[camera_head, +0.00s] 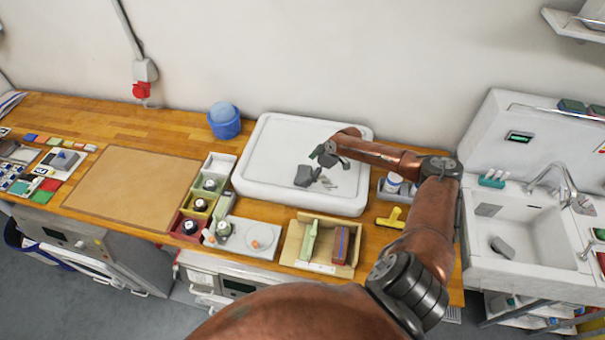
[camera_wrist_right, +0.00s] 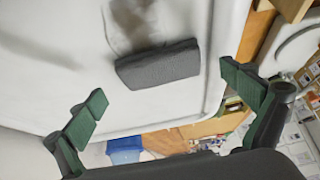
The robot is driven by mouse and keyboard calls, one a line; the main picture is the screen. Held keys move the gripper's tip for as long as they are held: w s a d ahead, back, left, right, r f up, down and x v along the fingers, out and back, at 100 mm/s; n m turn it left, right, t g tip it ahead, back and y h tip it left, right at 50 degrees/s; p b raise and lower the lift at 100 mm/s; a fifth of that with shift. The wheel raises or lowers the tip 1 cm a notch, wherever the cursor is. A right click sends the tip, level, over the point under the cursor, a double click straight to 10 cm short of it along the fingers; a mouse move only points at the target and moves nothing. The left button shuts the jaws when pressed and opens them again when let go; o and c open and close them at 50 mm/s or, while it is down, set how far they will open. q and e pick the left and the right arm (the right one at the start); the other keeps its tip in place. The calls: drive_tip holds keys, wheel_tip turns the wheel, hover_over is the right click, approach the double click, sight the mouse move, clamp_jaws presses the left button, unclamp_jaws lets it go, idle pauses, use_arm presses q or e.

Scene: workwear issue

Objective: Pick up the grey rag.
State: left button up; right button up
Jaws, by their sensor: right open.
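The grey rag (camera_head: 303,177) lies on the white tray (camera_head: 262,150) on the wooden worktop. It is a dark grey folded piece, and it also shows in the right wrist view (camera_wrist_right: 158,65), flat on the white surface. My right gripper (camera_head: 322,160) is over the tray, close to the rag. In the wrist view its green fingers (camera_wrist_right: 165,103) are spread wide and empty, with the rag ahead and between them. I cannot tell the exact height of the fingers above the rag. My left gripper is not in view.
A cardboard box (camera_head: 290,247) with a green and a reddish item stands in front of the tray. A yellow tool (camera_head: 391,218) lies to its right. A blue tub (camera_head: 224,121) stands left of the tray. Another grey piece (camera_head: 502,247) lies in the sink (camera_head: 530,231).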

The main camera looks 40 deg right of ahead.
drive_tip(key=shift+x, duration=0.9)
drive_tip(key=shift+a, duration=0.1)
drive_tip(key=c, duration=1.2)
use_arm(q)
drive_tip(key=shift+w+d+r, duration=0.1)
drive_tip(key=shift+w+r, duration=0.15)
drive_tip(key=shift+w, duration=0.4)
use_arm(e)
drive_tip(key=shift+a+f, duration=0.1)
drive_tip(key=shift+c, duration=0.2)
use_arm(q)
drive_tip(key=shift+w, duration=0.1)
use_arm(e)
drive_tip(key=shift+c, duration=0.2)
